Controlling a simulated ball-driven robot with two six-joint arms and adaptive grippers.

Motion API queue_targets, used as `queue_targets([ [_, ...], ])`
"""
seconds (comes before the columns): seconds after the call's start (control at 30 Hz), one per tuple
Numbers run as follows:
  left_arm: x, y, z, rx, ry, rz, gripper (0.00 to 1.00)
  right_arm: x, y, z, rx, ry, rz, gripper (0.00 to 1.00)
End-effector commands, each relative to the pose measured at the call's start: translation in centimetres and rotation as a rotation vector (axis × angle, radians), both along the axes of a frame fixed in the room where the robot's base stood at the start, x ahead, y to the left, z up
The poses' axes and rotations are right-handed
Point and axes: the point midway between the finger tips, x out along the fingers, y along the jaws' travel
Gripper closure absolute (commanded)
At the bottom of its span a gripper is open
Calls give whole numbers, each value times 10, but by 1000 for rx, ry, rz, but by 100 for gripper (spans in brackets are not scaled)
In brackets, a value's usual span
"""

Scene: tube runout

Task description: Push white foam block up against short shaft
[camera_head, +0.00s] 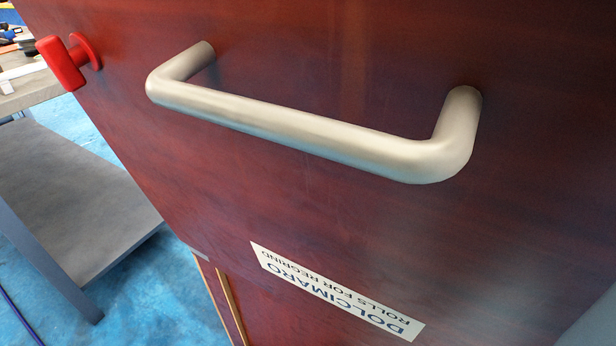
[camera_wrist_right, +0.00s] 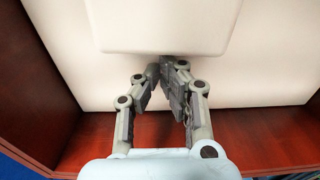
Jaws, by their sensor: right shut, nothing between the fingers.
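My right gripper (camera_wrist_right: 165,69) is shut and empty in the right wrist view. Its fingertips are at the lower edge of a smooth white block with rounded corners (camera_wrist_right: 160,25), which looks like the white foam block. I cannot tell whether the tips touch it. The block's upper part is cut off by the frame. The short shaft is not visible in either view. Neither gripper shows in the head view.
A larger pale surface (camera_wrist_right: 75,85) lies behind the block, between red-brown wooden boards (camera_wrist_right: 255,132). The head view is filled by a red-brown panel with a metal bar handle (camera_head: 300,130), a red knob (camera_head: 62,63) and a label (camera_head: 335,292). A grey table (camera_head: 70,195) stands left.

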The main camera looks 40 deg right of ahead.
Motion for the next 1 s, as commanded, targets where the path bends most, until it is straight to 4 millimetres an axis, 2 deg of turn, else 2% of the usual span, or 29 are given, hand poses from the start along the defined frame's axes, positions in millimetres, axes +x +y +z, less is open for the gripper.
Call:
queue_targets([
  [0.13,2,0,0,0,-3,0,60,-1,0,0,0,1,0,100],
  [0.23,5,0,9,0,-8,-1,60,-7,-2,3,0,2,-1,100],
  [0.4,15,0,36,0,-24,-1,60,-35,-10,7,-1,2,-1,100],
  [0.53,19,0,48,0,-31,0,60,-52,-16,5,-1,0,-1,100],
  [0.67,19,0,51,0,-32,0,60,-59,-17,2,0,0,-1,100],
  [1.0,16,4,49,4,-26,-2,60,-59,-17,0,0,1,0,100],
])
